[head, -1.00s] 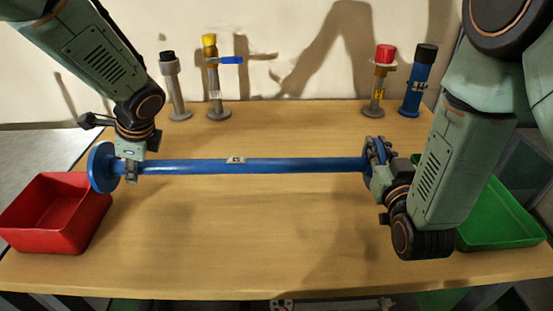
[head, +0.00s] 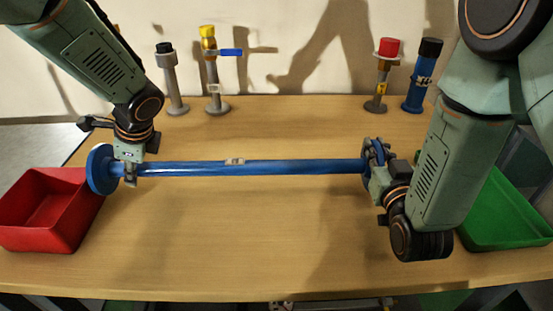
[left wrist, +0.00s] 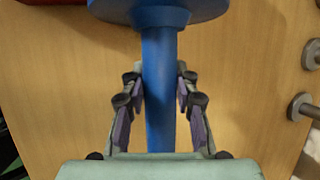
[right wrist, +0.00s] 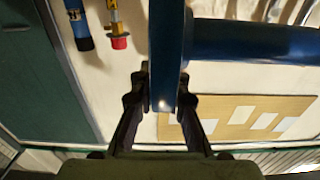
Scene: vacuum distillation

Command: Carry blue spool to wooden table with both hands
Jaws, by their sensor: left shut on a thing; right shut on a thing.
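The blue spool (head: 285,167) is a long blue pipe with a round flange at each end, held roughly level across the wooden table (head: 250,235). My left gripper (head: 130,172) is shut on the pipe just inside the left flange. In the left wrist view the fingers (left wrist: 158,100) lie on both sides of the pipe (left wrist: 158,60). My right gripper (head: 372,172) is shut on the right flange. In the right wrist view the fingers (right wrist: 165,95) pinch the flange's rim (right wrist: 166,50). The spool appears above the tabletop; the exact gap is unclear.
A red bin (head: 50,210) stands at the table's left and a green bin (head: 505,215) at its right. Along the back edge stand a grey post (head: 172,80), a yellow-topped valve post (head: 213,75), a red-capped post (head: 383,80) and a blue post (head: 420,80). The table's middle is clear.

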